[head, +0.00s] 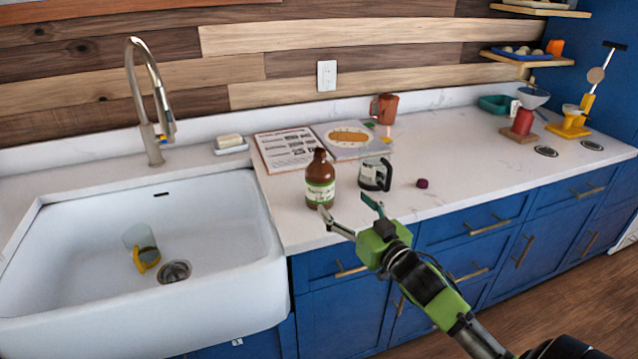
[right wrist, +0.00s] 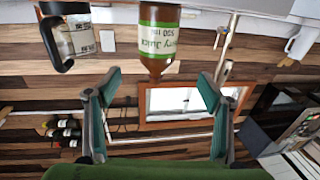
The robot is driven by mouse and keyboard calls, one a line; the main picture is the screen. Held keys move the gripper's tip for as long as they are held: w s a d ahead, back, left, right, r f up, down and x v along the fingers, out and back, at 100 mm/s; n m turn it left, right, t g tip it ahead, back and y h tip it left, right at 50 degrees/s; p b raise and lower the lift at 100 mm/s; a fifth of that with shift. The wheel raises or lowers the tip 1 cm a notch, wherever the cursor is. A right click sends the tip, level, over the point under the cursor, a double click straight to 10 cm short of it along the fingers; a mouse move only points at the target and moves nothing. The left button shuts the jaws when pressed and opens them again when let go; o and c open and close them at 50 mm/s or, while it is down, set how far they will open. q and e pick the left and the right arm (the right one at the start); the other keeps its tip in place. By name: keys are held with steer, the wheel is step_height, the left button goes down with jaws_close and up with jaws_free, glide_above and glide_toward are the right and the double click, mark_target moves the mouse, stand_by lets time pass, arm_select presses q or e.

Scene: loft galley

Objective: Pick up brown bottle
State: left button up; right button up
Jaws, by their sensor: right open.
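The brown bottle (head: 320,180) stands upright on the white counter just right of the sink, with a green and white label around its body. It also shows upside down at the top middle of the right wrist view (right wrist: 158,35), its neck pointing down between the finger lines. My right gripper (head: 348,219) is open and empty at the counter's front edge, in front of the bottle and apart from it. Its two fingers (right wrist: 155,100) are spread wide in the right wrist view. My left gripper is in neither view.
A glass mug with a dark handle (head: 375,174) stands close right of the bottle, with a small dark purple item (head: 422,183) beyond it. An open book (head: 290,148) lies behind. The white sink (head: 80,265) is at left.

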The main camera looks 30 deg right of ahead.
mark_target(327, 186)
steer(key=w, duration=0.4)
steer(key=w+d, duration=0.1)
steer(key=w, duration=0.1)
steer(key=shift+w+p, duration=0.35)
steer(key=shift+p, duration=0.05)
steer(key=shift+w+f, duration=0.15)
steer(key=shift+w, duration=0.5)
steer(key=shift+w+d+f+p, duration=0.1)
steer(key=shift+w+f+p, duration=0.1)
steer(key=shift+w, duration=0.55)
steer(key=shift+w+d+f+p, duration=0.1)
steer(key=shift+w+d+p, duration=0.1)
steer(key=shift+w, duration=0.6)
steer(key=shift+w+d+f+p, duration=0.1)
steer(key=shift+w+p, duration=0.1)
steer(key=shift+w, duration=0.55)
steer(key=shift+s, duration=0.1)
steer(key=c, duration=1.9)
steer(key=shift+r, duration=0.2)
